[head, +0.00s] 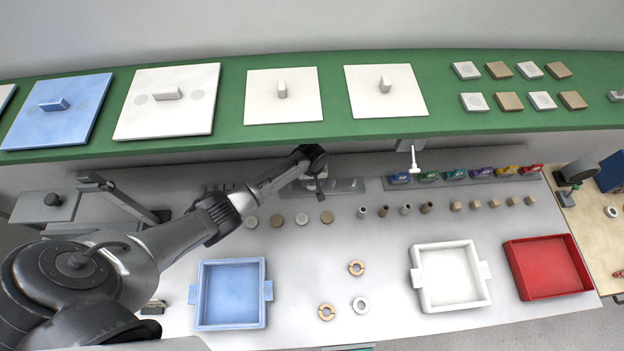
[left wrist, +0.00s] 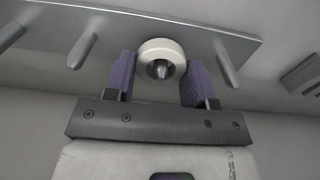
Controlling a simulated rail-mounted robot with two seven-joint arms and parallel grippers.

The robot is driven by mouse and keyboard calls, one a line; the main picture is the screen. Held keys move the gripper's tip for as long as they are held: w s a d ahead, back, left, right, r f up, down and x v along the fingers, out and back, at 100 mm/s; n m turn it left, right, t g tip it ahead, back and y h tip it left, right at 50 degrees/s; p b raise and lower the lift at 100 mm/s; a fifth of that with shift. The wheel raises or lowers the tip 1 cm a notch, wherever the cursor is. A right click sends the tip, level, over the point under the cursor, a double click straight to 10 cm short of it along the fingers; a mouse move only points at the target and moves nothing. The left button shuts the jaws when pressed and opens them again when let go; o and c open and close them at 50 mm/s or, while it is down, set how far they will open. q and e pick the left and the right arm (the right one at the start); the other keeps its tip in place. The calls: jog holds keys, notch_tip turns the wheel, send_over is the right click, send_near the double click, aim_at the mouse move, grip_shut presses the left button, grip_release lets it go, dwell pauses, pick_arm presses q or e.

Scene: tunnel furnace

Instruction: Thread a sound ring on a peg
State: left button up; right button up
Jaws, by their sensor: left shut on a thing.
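My left gripper (left wrist: 157,85) is shut on a white ring (left wrist: 151,50), with one purple finger on each side of it. A grey peg (left wrist: 160,69) shows inside the ring's hole; how far the ring sits along it I cannot tell. Other pegs (left wrist: 82,49) stick out from the same grey plate (left wrist: 205,22). In the head view my left gripper (head: 316,182) is at the peg plate (head: 345,186), under the green shelf; the held ring is hard to make out there.
A blue tray (head: 201,295), a white tray (head: 417,278) and a red tray (head: 517,277) stand along the front. Small discs, cylinders and blocks line the table's middle. The green shelf (head: 230,130) overhangs the back. A row of coloured items (head: 455,174) stands at the back right.

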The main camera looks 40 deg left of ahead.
dwell(0.3)
pick_arm(q)
jog(key=o, duration=1)
notch_tip(320, 180, up, 14)
jog(key=p, duration=0.1)
jog(key=shift+f, duration=0.1)
dwell(0.6)
